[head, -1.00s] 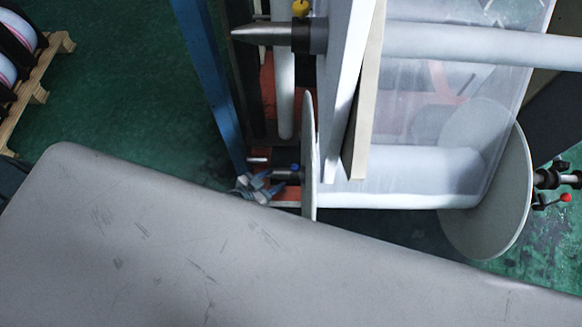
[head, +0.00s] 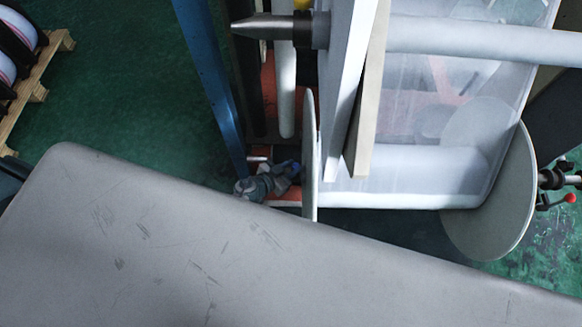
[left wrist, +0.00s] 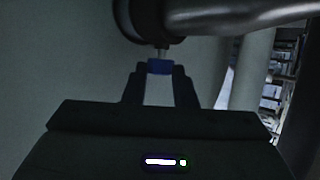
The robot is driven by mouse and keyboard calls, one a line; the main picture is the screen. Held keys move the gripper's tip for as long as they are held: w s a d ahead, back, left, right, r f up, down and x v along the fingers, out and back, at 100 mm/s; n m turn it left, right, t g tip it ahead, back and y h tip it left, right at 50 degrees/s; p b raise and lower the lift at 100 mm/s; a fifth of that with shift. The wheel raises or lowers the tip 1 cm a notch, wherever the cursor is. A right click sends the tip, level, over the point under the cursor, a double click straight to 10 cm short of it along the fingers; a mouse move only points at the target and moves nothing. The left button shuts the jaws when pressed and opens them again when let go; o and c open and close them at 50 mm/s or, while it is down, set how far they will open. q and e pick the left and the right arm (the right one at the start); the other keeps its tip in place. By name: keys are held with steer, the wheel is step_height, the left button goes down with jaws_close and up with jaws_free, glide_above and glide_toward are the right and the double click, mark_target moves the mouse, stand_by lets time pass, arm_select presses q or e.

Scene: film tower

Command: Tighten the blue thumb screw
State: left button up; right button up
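The blue thumb screw (left wrist: 160,66) shows in the left wrist view, on a thin metal stem under a dark round collar (left wrist: 150,20). My left gripper (left wrist: 160,74) has one dark finger on each side of the screw head, with no clear gap, so it looks shut on it. In the head view my left gripper (head: 284,176) is at the collar beside the pale round disc (head: 310,150), just past the table edge. There it mostly hides the screw. My right gripper is in neither view.
A grey table (head: 150,240) fills the front. A blue post (head: 212,85) stands left of the gripper. A white roll (head: 400,180) runs right to another disc (head: 490,180), with a red-knobbed lever (head: 569,198) beyond. A pallet (head: 40,90) stands far left.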

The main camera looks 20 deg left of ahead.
arm_select(q)
steer(key=c, duration=0.4)
steer(key=shift+o, duration=0.2)
